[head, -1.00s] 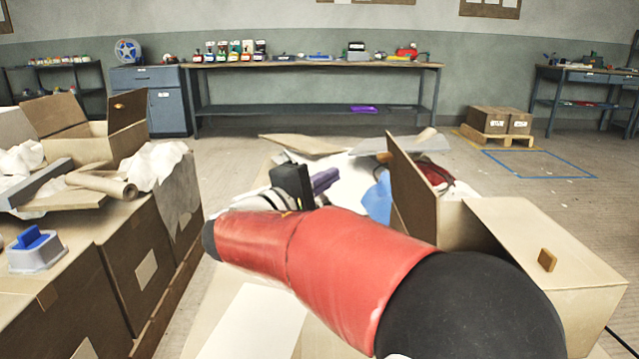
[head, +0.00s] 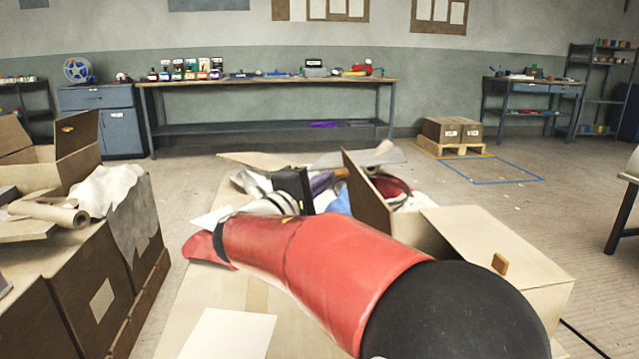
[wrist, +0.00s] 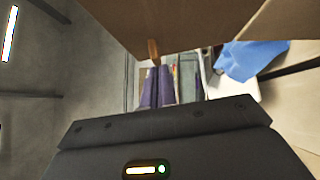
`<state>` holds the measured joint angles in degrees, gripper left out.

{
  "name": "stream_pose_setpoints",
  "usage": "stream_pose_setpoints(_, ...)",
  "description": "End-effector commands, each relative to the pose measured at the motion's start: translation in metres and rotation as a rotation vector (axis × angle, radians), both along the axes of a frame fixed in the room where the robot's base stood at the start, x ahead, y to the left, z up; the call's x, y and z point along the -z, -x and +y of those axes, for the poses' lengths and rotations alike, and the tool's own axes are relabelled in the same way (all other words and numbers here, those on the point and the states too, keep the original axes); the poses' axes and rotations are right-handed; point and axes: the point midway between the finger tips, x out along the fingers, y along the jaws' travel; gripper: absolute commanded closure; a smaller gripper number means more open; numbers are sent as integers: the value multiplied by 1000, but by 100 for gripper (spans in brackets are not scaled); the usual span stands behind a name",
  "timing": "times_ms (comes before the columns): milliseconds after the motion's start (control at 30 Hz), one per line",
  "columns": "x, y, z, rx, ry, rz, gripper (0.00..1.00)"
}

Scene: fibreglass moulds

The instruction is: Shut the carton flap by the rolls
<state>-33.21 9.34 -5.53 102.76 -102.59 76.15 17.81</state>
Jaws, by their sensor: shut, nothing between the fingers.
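A cardboard carton (head: 540,300) stands at the right of the head view. Its left flap (head: 367,195) stands steeply up, with a small wooden tab (head: 341,172) on its left face. Its right flap (head: 480,235) lies flat across the top with another tab. My gripper (head: 323,183), a black hand with purple fingers, is just left of the upright flap. In the wrist view, the purple fingers (wrist: 160,82) are together and empty, close below the tab (wrist: 153,49) on the brown flap (wrist: 175,22). Contact cannot be told. My red arm hides the carton's near left side.
A tan roll (head: 378,151), blue cloth (wrist: 252,60) and loose sheets lie behind and beside the flap. At left, another open carton (head: 40,172) and a brown paper roll (head: 62,215) rest on boxes. Open floor lies toward the back bench (head: 270,82).

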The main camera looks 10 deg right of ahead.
Motion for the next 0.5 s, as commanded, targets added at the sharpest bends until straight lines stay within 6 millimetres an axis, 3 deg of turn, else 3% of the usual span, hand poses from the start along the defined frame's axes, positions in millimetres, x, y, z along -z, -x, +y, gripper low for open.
stream_pose_setpoints(267,-7,0,-10,2,-78,-3,100)
stream_pose_setpoints(500,-18,1,-31,2,-254,-5,100)
